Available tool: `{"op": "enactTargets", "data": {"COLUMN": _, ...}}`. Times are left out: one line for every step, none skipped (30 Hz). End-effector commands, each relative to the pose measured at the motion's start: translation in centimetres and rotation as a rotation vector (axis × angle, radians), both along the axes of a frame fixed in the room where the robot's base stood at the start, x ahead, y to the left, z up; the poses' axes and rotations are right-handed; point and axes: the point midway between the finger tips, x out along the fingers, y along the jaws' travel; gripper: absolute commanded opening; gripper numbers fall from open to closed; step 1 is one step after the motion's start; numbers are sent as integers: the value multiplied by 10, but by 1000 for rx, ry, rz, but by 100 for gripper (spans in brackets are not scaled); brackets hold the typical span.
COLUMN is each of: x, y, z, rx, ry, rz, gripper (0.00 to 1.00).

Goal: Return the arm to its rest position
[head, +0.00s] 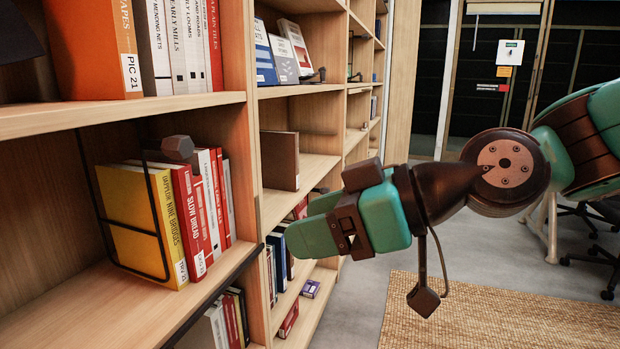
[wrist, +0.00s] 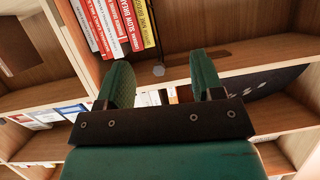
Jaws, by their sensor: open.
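My gripper (head: 306,228) reaches in from the right in the head view, in front of the bookcase, with its fingers pointing left. In the wrist view my gripper (wrist: 160,82) has its two green fingers spread apart with nothing between them. The fingers are apart from the row of books. My arm is stretched out, bent at a round dark joint, above the floor. A dark block hangs below the wrist.
The wooden bookcase (head: 170,108) fills the left. A middle shelf holds a yellow book (head: 140,215) and red and white books (head: 205,200) by a black wire bookend (head: 160,225). A woven rug (head: 480,315) lies at right. Chairs (head: 595,258) stand behind my arm.

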Motion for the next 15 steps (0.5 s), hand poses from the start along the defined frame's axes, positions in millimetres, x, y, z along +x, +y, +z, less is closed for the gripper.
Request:
{"op": "enactTargets", "data": {"x": -15, "y": -18, "z": -16, "rx": -94, "ry": 89, "rz": -31, "gripper": 61}}
{"op": "enactTargets", "data": {"x": -24, "y": -29, "z": -26, "rx": -154, "ry": 150, "rz": -54, "gripper": 61}}
{"op": "enactTargets", "data": {"x": -35, "y": -45, "z": -40, "rx": -228, "ry": 228, "rz": -91, "gripper": 61}}
{"op": "enactTargets", "data": {"x": -43, "y": -56, "z": -48, "rx": -279, "ry": 284, "rz": -120, "gripper": 61}}
{"op": "enactTargets", "data": {"x": -51, "y": -67, "z": -57, "rx": -328, "ry": 338, "rz": -150, "gripper": 61}}
{"op": "enactTargets", "data": {"x": -62, "y": -82, "z": -66, "rx": -389, "ry": 408, "rz": -192, "gripper": 61}}
{"op": "enactTargets", "data": {"x": -69, "y": -93, "z": -73, "rx": -431, "ry": 455, "rz": -226, "gripper": 61}}
{"op": "enactTargets", "data": {"x": -78, "y": -104, "z": -79, "rx": -473, "ry": 503, "rz": -260, "gripper": 61}}
{"op": "enactTargets", "data": {"x": -89, "y": -118, "z": -86, "rx": -524, "ry": 564, "rz": -305, "gripper": 61}}
{"op": "enactTargets", "data": {"x": -97, "y": -128, "z": -91, "rx": -562, "ry": 610, "rz": -341, "gripper": 61}}
{"op": "enactTargets", "data": {"x": -105, "y": -138, "z": -95, "rx": -598, "ry": 654, "rz": -377, "gripper": 61}}
{"op": "enactTargets", "data": {"x": -116, "y": -152, "z": -100, "rx": -644, "ry": 712, "rz": -428, "gripper": 61}}
{"op": "enactTargets", "data": {"x": -119, "y": -155, "z": -90, "rx": -658, "ry": 730, "rz": -442, "gripper": 61}}
{"op": "enactTargets", "data": {"x": -117, "y": -153, "z": -77, "rx": -652, "ry": 724, "rz": -436, "gripper": 61}}
{"op": "enactTargets", "data": {"x": -116, "y": -152, "z": -66, "rx": -652, "ry": 723, "rz": -434, "gripper": 61}}
